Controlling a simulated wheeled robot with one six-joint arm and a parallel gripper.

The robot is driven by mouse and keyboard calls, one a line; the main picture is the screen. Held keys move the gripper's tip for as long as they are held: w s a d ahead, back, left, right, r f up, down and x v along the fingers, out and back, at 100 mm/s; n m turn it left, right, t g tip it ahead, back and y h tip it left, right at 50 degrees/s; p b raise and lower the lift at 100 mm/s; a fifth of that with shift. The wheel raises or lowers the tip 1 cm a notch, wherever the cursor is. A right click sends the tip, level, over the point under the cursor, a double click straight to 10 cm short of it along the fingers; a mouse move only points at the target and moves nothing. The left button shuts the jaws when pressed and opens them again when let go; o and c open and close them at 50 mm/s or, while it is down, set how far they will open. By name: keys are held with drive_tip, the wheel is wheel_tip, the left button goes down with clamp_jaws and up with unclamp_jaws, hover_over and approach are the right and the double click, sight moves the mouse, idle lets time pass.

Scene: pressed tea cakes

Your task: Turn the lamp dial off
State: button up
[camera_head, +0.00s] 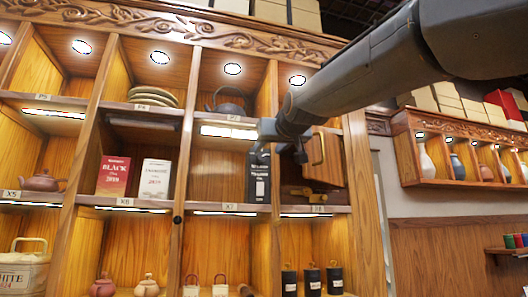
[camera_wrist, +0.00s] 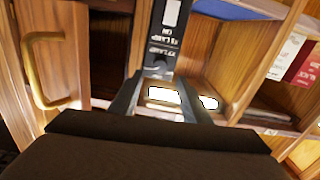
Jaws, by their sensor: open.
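A small black round knob (camera_head: 178,219), which may be the lamp dial, sits on a wooden post left of the X7 shelf. A lit lamp strip (camera_head: 228,132) glows above the X7 compartment; the strip above X6 (camera_head: 140,120) looks dim. My gripper (camera_head: 280,149) is open in front of the right end of X7, up and right of the knob. In the wrist view, a black tea packet (camera_wrist: 164,38) appears upside down just beyond my open fingers (camera_wrist: 162,98). Nothing is held. I cannot make out the knob in the wrist view.
A wooden door with a brass handle (camera_head: 319,149) stands right of my gripper; the handle shows large in the wrist view (camera_wrist: 45,70). Red (camera_head: 113,176) and white (camera_head: 154,179) tea packets stand in X6. A dark kettle (camera_head: 229,103) sits above X7. Shelf edges and posts surround my gripper.

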sight(262, 156)
drive_tip(key=shift+p+x, duration=1.5)
drive_tip(key=shift+x, duration=1.6)
drive_tip(key=shift+f, duration=0.15)
drive_tip(key=shift+c, duration=0.4)
drive_tip(key=c, duration=1)
drive_tip(key=shift+o, duration=0.2)
